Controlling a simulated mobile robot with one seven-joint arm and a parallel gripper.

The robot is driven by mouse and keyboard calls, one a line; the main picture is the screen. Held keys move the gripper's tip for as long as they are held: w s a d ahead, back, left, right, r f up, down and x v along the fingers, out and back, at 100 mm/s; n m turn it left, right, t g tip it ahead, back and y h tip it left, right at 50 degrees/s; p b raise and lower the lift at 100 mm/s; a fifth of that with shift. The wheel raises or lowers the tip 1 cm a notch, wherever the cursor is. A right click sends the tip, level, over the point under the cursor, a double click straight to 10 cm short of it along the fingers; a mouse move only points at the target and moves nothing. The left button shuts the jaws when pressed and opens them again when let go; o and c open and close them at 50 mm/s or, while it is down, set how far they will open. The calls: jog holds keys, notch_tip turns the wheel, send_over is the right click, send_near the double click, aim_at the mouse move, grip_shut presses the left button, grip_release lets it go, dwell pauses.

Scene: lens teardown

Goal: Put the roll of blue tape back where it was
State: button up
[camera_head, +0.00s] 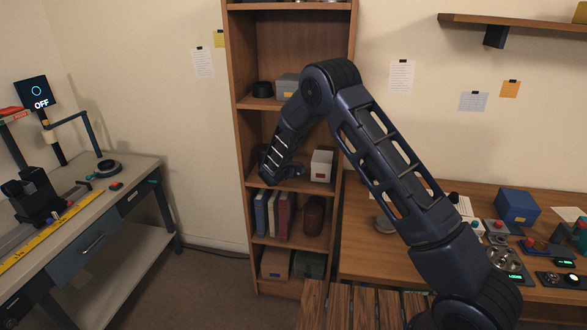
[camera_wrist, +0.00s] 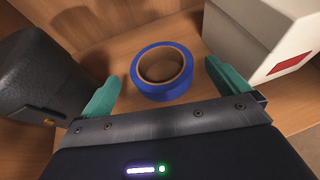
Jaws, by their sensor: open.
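The roll of blue tape (camera_wrist: 150,91) lies flat on a wooden shelf in the wrist view, with its brown core facing up. My gripper (camera_wrist: 161,73) is open, with its two teal fingers apart. The left finger is left of the roll and the right finger is right of it, with small gaps showing. The roll is not gripped. In the head view my arm reaches into the middle of the bookcase (camera_head: 242,150), and the roll cannot be clearly told apart from the dark gripper there.
A white box with a red label (camera_wrist: 250,32) stands close to the right finger; it also shows in the head view (camera_head: 321,165). A dark case (camera_wrist: 42,80) stands close on the left. A cluttered desk (camera_head: 365,255) stands right of the bookcase.

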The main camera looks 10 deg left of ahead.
jog(key=v, duration=0.7)
jog(key=s+d+r+m+g, duration=0.2)
jog(key=s+d+r+m, duration=0.35)
jog(key=d+r, duration=0.5)
jog(key=s+d+r+m+g, duration=0.3)
jog(key=s+d+r+m, duration=0.3)
jog(key=d, duration=0.7)
jog(key=s+d+r+m+g, duration=0.2)
jog(key=s+d+r+m, duration=0.2)
jog(key=d+r+m, duration=0.6)
jog(key=s+d+r+m+g+y, duration=0.1)
jog(key=s+d+r+m+y, duration=0.1)
jog(key=s+d+m, duration=1)
jog(key=s+d, duration=0.6)
jog(key=s, duration=0.4)
jog(key=shift+d+r+g+y, duration=0.3)
jog(key=shift+r+g, duration=0.05)
jog(key=shift+g, duration=0.05)
